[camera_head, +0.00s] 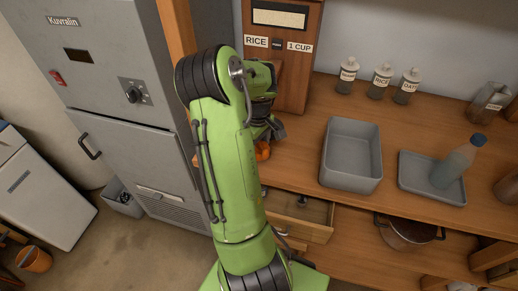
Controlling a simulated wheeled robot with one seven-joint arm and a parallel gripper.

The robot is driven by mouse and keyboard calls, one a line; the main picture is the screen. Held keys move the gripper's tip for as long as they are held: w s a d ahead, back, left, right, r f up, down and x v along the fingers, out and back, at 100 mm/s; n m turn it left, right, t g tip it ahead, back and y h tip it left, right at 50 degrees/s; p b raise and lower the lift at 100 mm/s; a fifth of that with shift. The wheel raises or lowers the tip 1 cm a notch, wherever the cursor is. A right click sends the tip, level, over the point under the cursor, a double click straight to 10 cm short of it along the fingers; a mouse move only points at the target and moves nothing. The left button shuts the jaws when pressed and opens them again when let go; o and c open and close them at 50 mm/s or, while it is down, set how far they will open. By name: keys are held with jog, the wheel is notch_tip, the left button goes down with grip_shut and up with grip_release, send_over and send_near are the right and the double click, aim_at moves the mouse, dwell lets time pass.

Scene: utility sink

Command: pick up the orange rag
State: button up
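An orange thing (263,151), which looks like the orange rag, shows as a small patch on the wooden counter. It is just right of my green arm, which hides much of it. My gripper (273,131) is at the end of the arm, above and close to the orange patch. The fingers are small, dark and partly hidden, so I cannot tell whether they are open or touch the rag.
A wooden rice dispenser (285,75) stands behind the gripper. A grey bin (351,178) and a grey tray (410,187) with a bottle (459,163) are to the right. An open drawer (315,211) juts out below the counter. Bare counter lies between rag and bin.

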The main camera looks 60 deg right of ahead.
aim_at(258, 148)
jog(key=c, duration=0.7)
notch_tip(258, 148, up, 10)
jog(key=shift+r+p, duration=0.1)
jog(key=shift+p, duration=0.75)
